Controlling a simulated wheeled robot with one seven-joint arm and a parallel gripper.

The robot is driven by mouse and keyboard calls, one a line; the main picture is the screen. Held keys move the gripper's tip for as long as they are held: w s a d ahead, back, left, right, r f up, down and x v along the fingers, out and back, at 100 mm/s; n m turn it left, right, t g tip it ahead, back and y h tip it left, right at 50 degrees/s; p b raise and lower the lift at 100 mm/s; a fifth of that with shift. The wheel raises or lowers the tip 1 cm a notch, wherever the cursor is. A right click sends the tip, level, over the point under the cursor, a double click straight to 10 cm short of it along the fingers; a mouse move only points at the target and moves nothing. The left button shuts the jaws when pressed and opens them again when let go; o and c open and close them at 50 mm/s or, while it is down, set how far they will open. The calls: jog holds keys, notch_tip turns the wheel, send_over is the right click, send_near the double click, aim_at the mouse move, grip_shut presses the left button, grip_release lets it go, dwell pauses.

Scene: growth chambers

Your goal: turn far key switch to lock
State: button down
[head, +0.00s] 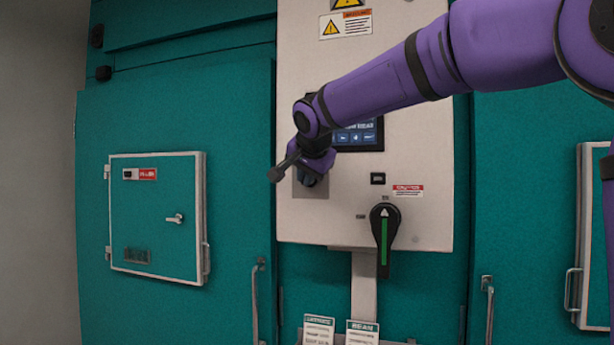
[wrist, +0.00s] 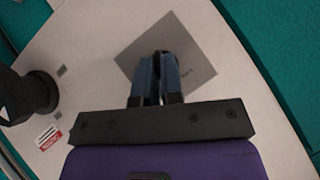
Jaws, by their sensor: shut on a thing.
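My gripper (head: 308,176) is at the left side of the pale control panel (head: 420,120), against a grey square plate (head: 313,191). In the wrist view its two blue fingers (wrist: 155,75) are nearly together in front of the same grey plate (wrist: 190,68). The fingers are shut on the key switch, which they almost wholly hide. Its turn position and the lettering on the plate cannot be read.
A black rotary handle with a green stripe (head: 384,238) projects from the panel at lower right. A small screen (head: 360,135) sits behind my arm. Teal doors flank the panel; a framed hatch (head: 157,215) is at left. Tags (head: 318,330) hang below.

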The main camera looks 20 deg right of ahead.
jog(key=shift+w+f, duration=0.1)
jog(key=n+g+h, duration=0.1)
jog(key=g+h, duration=0.1)
jog(key=n+g+h, duration=0.1)
jog(key=shift+w+a+f+n+h, duration=0.1)
jog(key=shift+w+a+n+h, duration=0.2)
jog(key=shift+a+h, duration=0.1)
jog(key=n+g+h, duration=0.2)
jog(key=h, duration=0.1)
jog(key=shift+a+h, duration=0.1)
jog(key=shift+h, duration=0.2)
jog(key=shift+g, duration=0.3)
jog(key=c, duration=1.3)
grip_release()
jog(key=shift+w, duration=0.15)
jog(key=shift+o, duration=0.2)
jog(key=v, duration=1.1)
